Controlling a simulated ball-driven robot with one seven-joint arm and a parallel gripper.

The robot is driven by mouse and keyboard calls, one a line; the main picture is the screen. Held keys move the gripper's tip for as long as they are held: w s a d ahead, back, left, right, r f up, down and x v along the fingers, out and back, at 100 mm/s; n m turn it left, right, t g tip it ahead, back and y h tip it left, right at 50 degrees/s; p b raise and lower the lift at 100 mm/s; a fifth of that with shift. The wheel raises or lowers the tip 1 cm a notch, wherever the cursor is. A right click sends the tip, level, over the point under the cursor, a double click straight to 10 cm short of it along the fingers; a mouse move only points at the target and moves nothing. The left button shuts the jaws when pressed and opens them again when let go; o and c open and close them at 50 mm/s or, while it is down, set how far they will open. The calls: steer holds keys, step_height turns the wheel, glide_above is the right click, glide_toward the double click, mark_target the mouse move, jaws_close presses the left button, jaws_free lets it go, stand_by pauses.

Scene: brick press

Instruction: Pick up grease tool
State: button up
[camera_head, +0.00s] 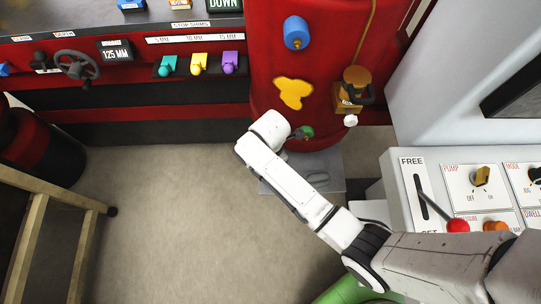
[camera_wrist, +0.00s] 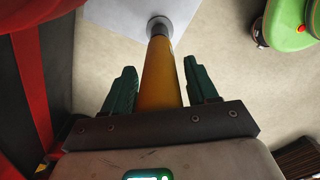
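An orange-yellow cylinder with a grey metal end, which looks like the grease tool (camera_wrist: 161,75), runs between my fingers in the wrist view. My gripper (camera_wrist: 160,85) has its two green fingers apart on either side of it, with a narrow gap visible at each side. No grip on it shows. In the head view my gripper (camera_head: 304,132) is in front of the red machine's lower side, partly hidden by my white wrist. The cylinder cannot be made out there.
A control panel with a red-knobbed lever (camera_head: 457,226) is at right. A wooden frame (camera_head: 28,235) is at left. Open floor (camera_head: 165,200) lies between.

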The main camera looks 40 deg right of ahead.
jaws_close()
stand_by(0.3)
